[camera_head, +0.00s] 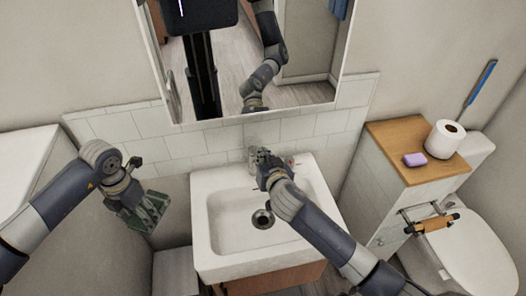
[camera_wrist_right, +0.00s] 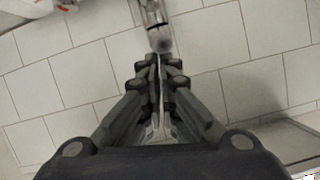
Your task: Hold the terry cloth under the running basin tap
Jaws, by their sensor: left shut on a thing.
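The terry cloth (camera_head: 150,210) is a folded grey-green piece at the left of the head view. My left gripper (camera_head: 137,200) is shut on it and holds it left of the basin, not over it. The white basin (camera_head: 228,222) has a dark drain in its floor. My right gripper (camera_head: 263,157) is at the basin's back edge, by the tap, and hides part of it. In the right wrist view its fingers (camera_wrist_right: 158,72) are together with nothing visible between them, close to the metal tap (camera_wrist_right: 152,18). I cannot see running water.
A mirror (camera_head: 340,45) hangs above the tiled splashback. A white ledge (camera_head: 25,160) is at the left. The basin's bowl is empty.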

